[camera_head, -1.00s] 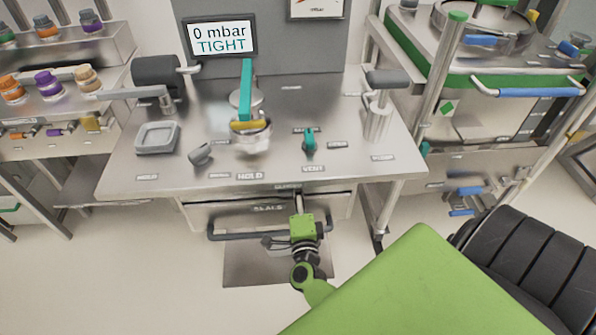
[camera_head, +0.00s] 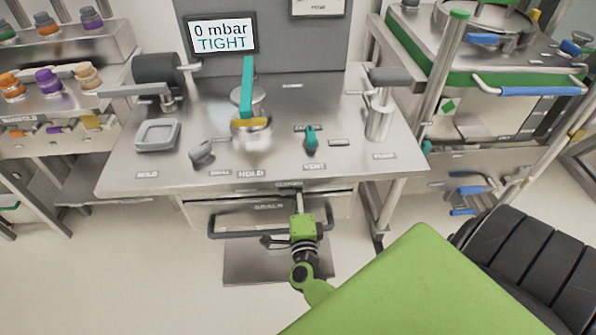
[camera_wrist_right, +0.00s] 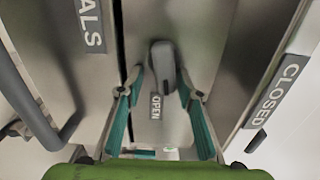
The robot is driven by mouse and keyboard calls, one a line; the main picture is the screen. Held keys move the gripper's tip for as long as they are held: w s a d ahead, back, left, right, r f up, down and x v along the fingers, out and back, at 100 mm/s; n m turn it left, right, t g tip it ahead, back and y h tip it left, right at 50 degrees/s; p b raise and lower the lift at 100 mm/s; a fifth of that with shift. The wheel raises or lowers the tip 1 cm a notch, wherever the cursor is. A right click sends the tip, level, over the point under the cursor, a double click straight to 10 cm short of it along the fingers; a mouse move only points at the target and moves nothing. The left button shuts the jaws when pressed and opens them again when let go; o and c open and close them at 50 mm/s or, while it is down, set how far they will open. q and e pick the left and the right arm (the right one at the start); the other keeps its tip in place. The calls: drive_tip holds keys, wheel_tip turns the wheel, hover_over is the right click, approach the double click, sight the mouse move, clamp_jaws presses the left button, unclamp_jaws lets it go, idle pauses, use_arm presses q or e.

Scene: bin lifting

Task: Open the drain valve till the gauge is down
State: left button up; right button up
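A dark grey valve handle (camera_wrist_right: 162,65) sits on a steel panel in the right wrist view, with an OPEN label (camera_wrist_right: 155,106) beside it and a CLOSED label (camera_wrist_right: 278,88) farther right. My right gripper (camera_wrist_right: 160,88) has its teal-lined fingers spread, one on each side of the handle. I cannot tell whether either finger touches it. In the head view the same gripper (camera_head: 299,202) is at the bench's front edge, its fingertips mostly hidden. The screen (camera_head: 221,36) reads 0 mbar TIGHT. A dial gauge (camera_head: 318,6) is cut off at the top. My left gripper is not in view.
The steel bench (camera_head: 330,100) carries a teal lever (camera_head: 246,88), a small teal knob (camera_head: 311,138) near the VENT label and a square tray (camera_head: 157,135). A drawer bar (camera_head: 232,233) crosses below the front edge. A green-trimmed cart (camera_head: 460,70) stands right.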

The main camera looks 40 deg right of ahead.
drive_tip(key=shift+s+r, duration=0.1)
drive_tip(key=v, duration=1.2)
